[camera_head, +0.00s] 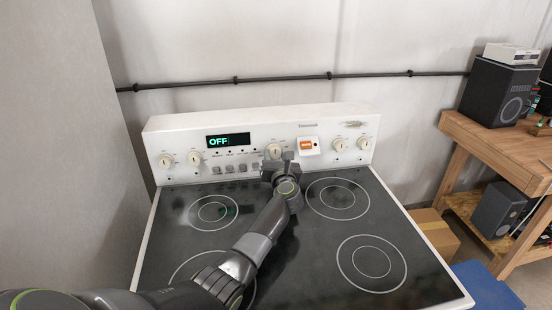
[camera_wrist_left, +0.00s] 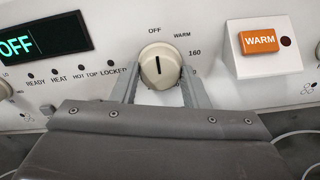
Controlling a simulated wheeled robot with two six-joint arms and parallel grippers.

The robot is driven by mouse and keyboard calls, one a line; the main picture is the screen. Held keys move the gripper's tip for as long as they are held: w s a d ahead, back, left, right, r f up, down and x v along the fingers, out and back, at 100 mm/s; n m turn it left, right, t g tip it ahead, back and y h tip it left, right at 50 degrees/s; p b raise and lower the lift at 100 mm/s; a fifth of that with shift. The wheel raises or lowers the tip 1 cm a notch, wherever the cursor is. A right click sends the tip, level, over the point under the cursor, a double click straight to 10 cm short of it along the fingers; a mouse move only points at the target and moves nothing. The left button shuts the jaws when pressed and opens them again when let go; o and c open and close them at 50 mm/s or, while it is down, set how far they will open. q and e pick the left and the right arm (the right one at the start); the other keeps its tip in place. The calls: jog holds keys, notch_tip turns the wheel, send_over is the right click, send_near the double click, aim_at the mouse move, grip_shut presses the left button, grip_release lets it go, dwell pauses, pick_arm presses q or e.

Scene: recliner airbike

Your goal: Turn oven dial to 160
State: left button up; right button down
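The oven dial (camera_head: 274,151) is a round cream knob in the middle of the stove's white back panel. In the left wrist view the dial (camera_wrist_left: 159,66) has a dark slot standing upright, toward the OFF mark; WARM and 160 marks lie clockwise to its right. The display (camera_head: 228,141) reads OFF in green. My left gripper (camera_head: 277,159) is at the panel, just below the dial. In the wrist view its fingers (camera_wrist_left: 160,85) are apart, one on each side of the dial's lower half; whether they touch it I cannot tell. My right gripper is not in view.
The black glass cooktop (camera_head: 270,245) lies under my left arm. Other knobs (camera_head: 194,158) flank the dial, and an orange WARM switch (camera_head: 307,146) is to its right. A wooden bench (camera_head: 490,145) with speakers stands at the right; a grey wall is at the left.

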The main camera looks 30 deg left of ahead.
pick_arm(q)
jog(key=shift+c, duration=1.4)
jog(key=m+p, duration=0.2)
jog(key=m, duration=0.1)
jog(key=shift+r+p, duration=0.15)
jog(key=shift+p, duration=0.2)
jog(key=m+p, duration=0.3)
jog(key=m, duration=0.1)
jog(key=m+p, duration=0.2)
jog(key=m, duration=0.3)
jog(key=shift+p, duration=0.4)
jog(key=shift+m+p, duration=0.85)
jog(key=shift+m, duration=0.95)
jog(key=shift+f, duration=0.2)
